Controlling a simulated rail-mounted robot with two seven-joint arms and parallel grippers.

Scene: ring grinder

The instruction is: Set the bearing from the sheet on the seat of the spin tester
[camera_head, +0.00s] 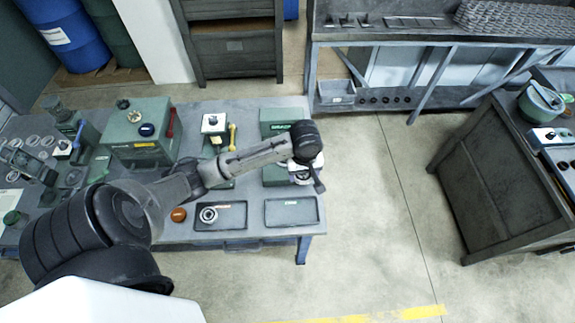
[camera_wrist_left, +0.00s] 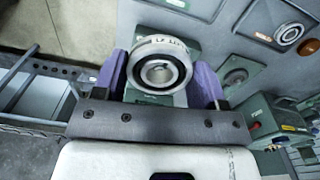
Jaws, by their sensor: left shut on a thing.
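In the left wrist view a metal bearing ring (camera_wrist_left: 160,70), with lettering on its rim and a dark open centre, sits between the purple fingers of my left gripper (camera_wrist_left: 160,84). The gripper is shut on it. A green fixture (camera_wrist_left: 190,47) shows behind the bearing; it looks like the spin tester, but its seat is hidden. In the head view my left gripper (camera_head: 308,176) is at the bench's right end, beside a green machine (camera_head: 278,122). The bearing's height above the fixture and any contact cannot be told. My right gripper is not in view.
A similar ring (camera_head: 208,214) lies in a dark tray (camera_head: 234,223) beside an orange cap (camera_head: 178,214). Another dark tray (camera_head: 291,213) looks empty. A green box (camera_head: 140,140) stands on the bench's left part. Open floor lies right of the bench.

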